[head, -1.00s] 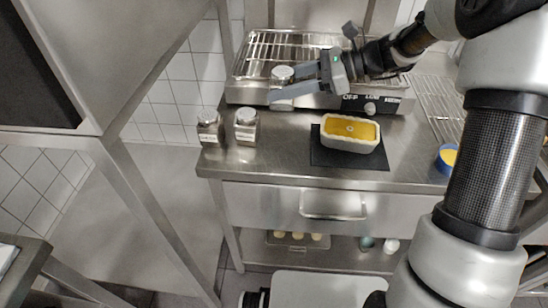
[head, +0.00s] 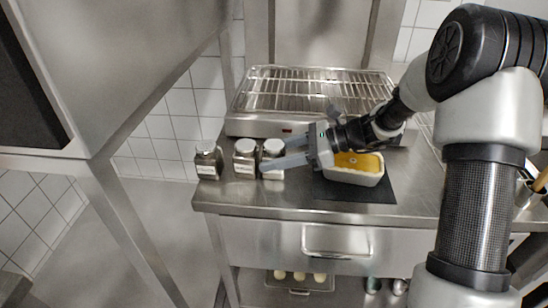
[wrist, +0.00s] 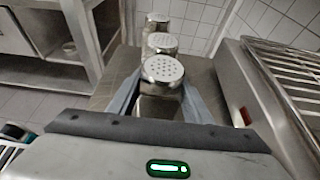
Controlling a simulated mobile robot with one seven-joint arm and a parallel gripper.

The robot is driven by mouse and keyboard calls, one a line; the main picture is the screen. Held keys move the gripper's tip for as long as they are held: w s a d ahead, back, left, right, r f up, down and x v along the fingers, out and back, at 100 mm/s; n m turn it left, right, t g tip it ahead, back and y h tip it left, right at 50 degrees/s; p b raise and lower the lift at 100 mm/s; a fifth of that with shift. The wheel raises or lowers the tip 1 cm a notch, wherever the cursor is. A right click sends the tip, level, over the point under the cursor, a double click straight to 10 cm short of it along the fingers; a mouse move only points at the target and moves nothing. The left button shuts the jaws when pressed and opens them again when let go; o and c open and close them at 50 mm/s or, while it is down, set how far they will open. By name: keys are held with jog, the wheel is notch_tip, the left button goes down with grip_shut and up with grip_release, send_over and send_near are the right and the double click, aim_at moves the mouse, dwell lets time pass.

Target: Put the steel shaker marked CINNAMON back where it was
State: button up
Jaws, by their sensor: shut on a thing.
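My gripper (head: 272,156) is shut on a steel shaker (head: 273,147) with a perforated lid, one finger on each side of its body. The held shaker is upright at the right end of a row of three, at or just above the steel counter; I cannot tell if it touches. In the wrist view the held shaker (wrist: 163,69) is nearest, between the fingers. The middle shaker (head: 245,157) stands close on its left, and the left shaker (head: 208,161) stands further left with a small gap. The labels are too small to read, and the held one's is covered by a finger.
A grill with a wire rack (head: 315,88) stands behind the gripper. A loaf tin with yellow filling (head: 355,174) sits on a black mat (head: 345,192) under my wrist, to the right. The counter's left edge is close to the left shaker. Bare counter (head: 260,200) lies in front.

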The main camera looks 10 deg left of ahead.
jog(key=shift+r, duration=0.1)
jog(key=o, duration=1.2)
jog(key=shift+c, duration=0.2)
